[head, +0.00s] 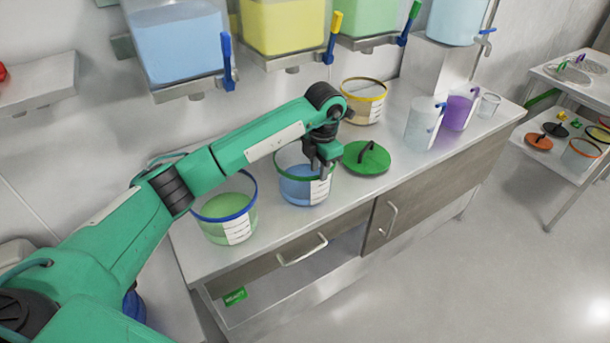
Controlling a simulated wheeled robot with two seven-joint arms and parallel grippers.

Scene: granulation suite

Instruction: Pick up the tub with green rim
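The tub with green rim (297,190) stands on the steel counter and holds blue contents, with a white label on its front. My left gripper (322,172) points down at the right part of this tub's rim and hides some of the rim. Its fingers overlap the rim in the picture; I cannot tell whether they touch or grip it. A green lid (372,160) with a dark handle lies on the counter just right of the tub. My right gripper is not in view.
A blue-rimmed tub (222,222) with green contents stands to the left, and a yellow-rimmed tub (362,107) behind. Clear jugs (420,128) stand further right on the counter (345,208). Dispensers with taps (228,62) hang above. A side cart (560,165) is at far right.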

